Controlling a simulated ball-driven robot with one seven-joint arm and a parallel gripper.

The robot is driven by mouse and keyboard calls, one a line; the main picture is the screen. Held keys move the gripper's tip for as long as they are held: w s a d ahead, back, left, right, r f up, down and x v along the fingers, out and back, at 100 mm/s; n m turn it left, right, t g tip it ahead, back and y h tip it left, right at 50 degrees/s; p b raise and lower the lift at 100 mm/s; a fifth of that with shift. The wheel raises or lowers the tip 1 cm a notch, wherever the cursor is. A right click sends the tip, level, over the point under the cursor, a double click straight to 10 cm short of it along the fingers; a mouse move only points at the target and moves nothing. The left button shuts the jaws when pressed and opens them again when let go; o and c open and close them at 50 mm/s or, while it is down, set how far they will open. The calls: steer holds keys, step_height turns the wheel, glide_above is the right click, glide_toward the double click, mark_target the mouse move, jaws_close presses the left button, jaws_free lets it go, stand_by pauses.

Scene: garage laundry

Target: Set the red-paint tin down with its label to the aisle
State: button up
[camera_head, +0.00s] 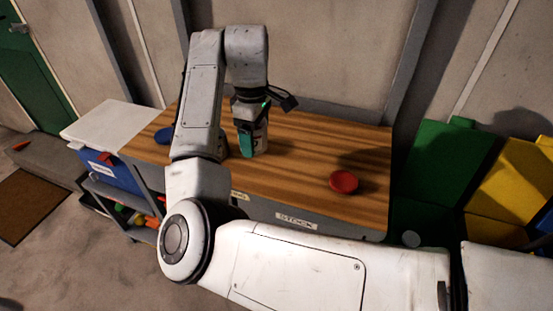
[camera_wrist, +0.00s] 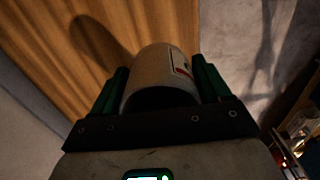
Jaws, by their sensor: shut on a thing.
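The tin (camera_wrist: 158,62) is a pale grey cylinder, held between the green fingers of my gripper (camera_wrist: 161,72) in the wrist view. A white label with a red mark (camera_wrist: 182,64) shows on its right side there. In the head view the tin (camera_head: 262,138) is mostly behind a finger of my gripper (camera_head: 252,143), over the wooden bench top (camera_head: 290,165). I cannot tell whether the tin touches the wood. A red disc (camera_head: 343,181) lies on the bench to the right, and a blue disc (camera_head: 164,135) lies at the left, partly behind my arm.
A "STOCK" label (camera_head: 296,221) is on the bench's front edge. Green (camera_head: 436,165) and yellow (camera_head: 507,185) bins stand right. The bench around the red disc is clear.

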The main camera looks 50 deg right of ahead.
glide_above(276, 169)
steer(key=f, duration=0.5)
steer(key=shift+w+a, duration=0.2)
steer(key=shift+a, duration=0.1)
steer(key=shift+s+d+f+p, duration=0.15)
steer(key=shift+d+f+p, duration=0.1)
steer(key=shift+f, duration=0.8)
steer(key=shift+s+d+f+p, duration=0.1)
steer(key=shift+f+p, duration=0.1)
steer(key=shift+f, duration=0.85)
steer(key=shift+f, duration=0.1)
steer(key=o, duration=1.1)
step_height(276, 169, up, 12)
steer(key=shift+r, duration=0.15)
